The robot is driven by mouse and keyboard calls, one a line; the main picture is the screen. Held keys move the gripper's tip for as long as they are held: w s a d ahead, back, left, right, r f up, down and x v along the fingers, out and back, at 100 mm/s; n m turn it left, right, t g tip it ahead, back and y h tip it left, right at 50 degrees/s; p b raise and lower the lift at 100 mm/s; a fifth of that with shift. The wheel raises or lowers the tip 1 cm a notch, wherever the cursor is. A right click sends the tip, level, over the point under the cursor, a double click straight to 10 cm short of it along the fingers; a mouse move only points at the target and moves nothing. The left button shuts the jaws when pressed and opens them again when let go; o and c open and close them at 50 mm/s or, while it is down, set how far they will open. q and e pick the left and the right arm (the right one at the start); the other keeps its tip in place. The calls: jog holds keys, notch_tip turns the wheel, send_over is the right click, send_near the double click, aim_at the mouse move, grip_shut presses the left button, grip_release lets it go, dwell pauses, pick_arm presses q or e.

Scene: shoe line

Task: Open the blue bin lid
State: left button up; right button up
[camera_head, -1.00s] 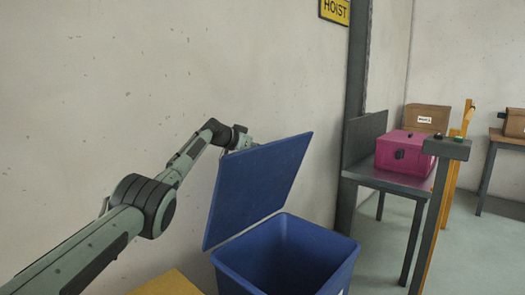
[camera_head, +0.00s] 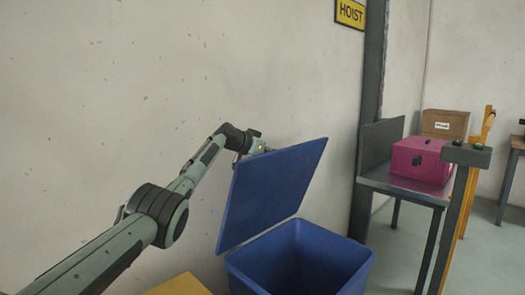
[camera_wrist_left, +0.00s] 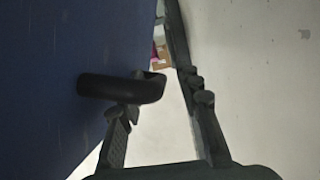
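The blue bin (camera_head: 322,248) stands near the wall with its mouth uncovered. Its blue lid (camera_head: 272,192) is raised and tilted steeply up toward the back. In the left wrist view the lid (camera_wrist_left: 45,80) fills the left side, with a dark looped handle (camera_wrist_left: 120,88) on its face. My left gripper (camera_wrist_left: 162,108) has its fingers apart, one close to the handle and the other toward the wall. In the head view the left gripper (camera_head: 262,147) is at the lid's upper edge, partly hidden behind it. My right gripper is not in view.
A pale wall (camera_head: 110,90) runs close behind the bin and my left arm. A yellow surface (camera_head: 180,286) lies at the bottom. To the right are a dark post (camera_head: 368,130), a table (camera_head: 405,188) with a pink case (camera_head: 420,160), and a button stand (camera_head: 465,154).

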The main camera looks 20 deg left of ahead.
pick_arm(q)
jog(key=v, duration=1.1)
jog(key=shift+s, duration=0.25)
jog(key=shift+r, duration=0.1)
